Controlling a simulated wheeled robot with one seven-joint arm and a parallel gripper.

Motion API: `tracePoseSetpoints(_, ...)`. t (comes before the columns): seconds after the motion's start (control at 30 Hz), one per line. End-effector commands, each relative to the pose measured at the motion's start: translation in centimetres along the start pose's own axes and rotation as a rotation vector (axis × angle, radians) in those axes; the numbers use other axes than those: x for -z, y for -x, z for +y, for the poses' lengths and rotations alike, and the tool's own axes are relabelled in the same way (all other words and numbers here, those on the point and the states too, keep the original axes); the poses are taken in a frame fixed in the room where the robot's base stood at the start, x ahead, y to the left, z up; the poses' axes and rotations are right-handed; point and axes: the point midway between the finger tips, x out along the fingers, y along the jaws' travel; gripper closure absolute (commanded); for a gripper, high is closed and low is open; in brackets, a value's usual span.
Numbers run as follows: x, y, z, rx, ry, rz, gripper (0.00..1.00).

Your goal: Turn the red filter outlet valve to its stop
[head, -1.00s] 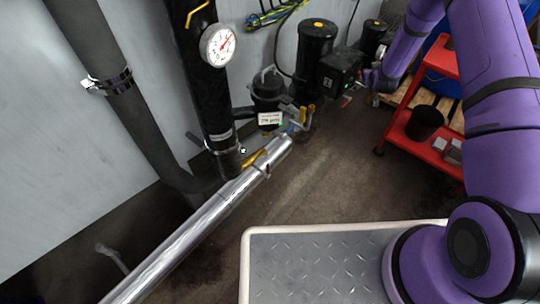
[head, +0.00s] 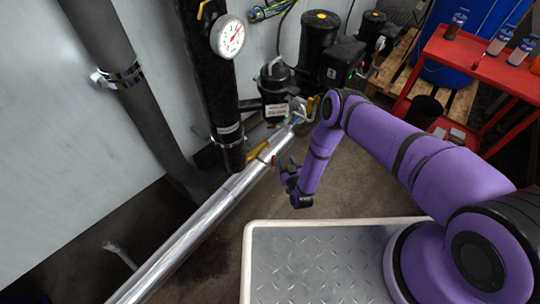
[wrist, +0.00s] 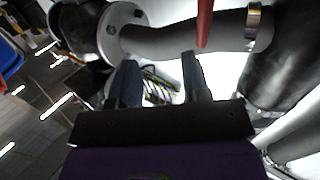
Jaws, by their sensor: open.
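A red lever (wrist: 204,22), which looks like the valve handle, hangs at the top of the wrist view in front of a grey pipe. It is just beyond the tip of my right-hand finger, and I see no clear contact. A small red piece (head: 273,160) beside the bright pipe in the head view may be the same handle. My gripper (head: 286,163) points up close to it. In the wrist view my gripper (wrist: 158,62) is open, with nothing between the fingers. The valve body is not clearly visible.
A bright metal pipe (head: 190,235) runs diagonally past my gripper. A yellow handle (head: 257,151) is beside it. A black filter housing (head: 275,82) and a dark column with a gauge (head: 230,37) stand behind. A red cart (head: 470,55) holds bottles at right.

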Motion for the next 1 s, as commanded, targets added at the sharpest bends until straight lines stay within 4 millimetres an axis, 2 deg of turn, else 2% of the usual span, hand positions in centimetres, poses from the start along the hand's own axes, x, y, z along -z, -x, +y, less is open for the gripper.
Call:
tracePoseSetpoints(0.03,-0.9,1.4,-1.5,0.011,-0.015,0.013,0.57)
tracePoseSetpoints(0.1,-1.5,2.7,-2.8,0.021,-0.031,0.032,0.57)
tracePoseSetpoints(0.2,-1.9,3.8,-3.9,0.027,-0.045,0.048,0.57)
tracePoseSetpoints(0.3,-1.9,3.8,-4.2,0.028,-0.05,0.056,0.57)
tracePoseSetpoints(0.47,-1.8,2.0,-4.2,0.028,-0.049,0.057,0.57)
tracePoseSetpoints(0.8,-1.5,-3.9,-4.3,0.028,-0.049,0.057,0.57)
tracePoseSetpoints(1.0,-1.4,-6.0,-4.4,0.028,-0.049,0.055,0.57)
